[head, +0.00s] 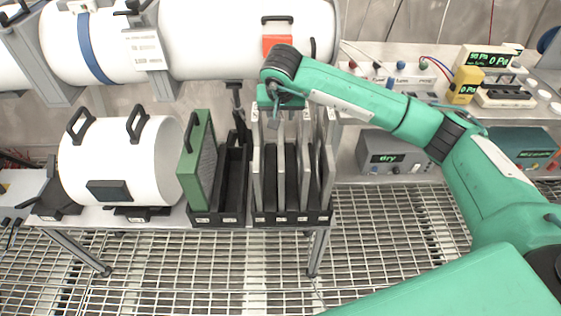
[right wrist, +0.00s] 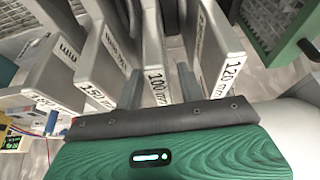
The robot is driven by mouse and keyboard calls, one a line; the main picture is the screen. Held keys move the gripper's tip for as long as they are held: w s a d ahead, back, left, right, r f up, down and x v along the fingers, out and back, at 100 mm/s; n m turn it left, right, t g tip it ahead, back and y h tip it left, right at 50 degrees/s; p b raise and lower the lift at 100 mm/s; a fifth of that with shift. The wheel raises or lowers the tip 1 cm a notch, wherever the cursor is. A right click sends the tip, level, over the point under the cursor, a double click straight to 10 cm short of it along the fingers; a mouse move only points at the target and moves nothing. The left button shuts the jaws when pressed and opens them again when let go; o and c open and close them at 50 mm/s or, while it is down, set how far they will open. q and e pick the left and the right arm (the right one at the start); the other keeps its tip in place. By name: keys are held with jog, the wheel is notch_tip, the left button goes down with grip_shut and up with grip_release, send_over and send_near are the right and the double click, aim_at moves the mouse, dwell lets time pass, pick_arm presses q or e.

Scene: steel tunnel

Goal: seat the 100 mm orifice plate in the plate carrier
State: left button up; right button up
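The 100 mm orifice plate (right wrist: 153,45) is a grey slab with its label facing my right wrist camera. It stands upright among similar plates in a black rack (head: 292,218). My right gripper (right wrist: 159,84) is open, with one dark finger on each side of the 100 mm plate's labelled edge; gaps show, and I see no grip. In the head view the right gripper (head: 277,108) is above the rack, its fingertips hard to make out. My left gripper is in neither view. I cannot tell which part is the plate carrier.
The 120 mm plate (right wrist: 217,55) is close on the right in the wrist view; more plates are on the left. Beside the rack, a green panel (head: 198,160) stands by a black slotted holder (head: 233,180). A white cylinder (head: 120,160) lies left; a large white tube (head: 215,40) runs behind.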

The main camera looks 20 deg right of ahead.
grip_shut()
jog(key=shift+r, duration=0.1)
dwell(1.1)
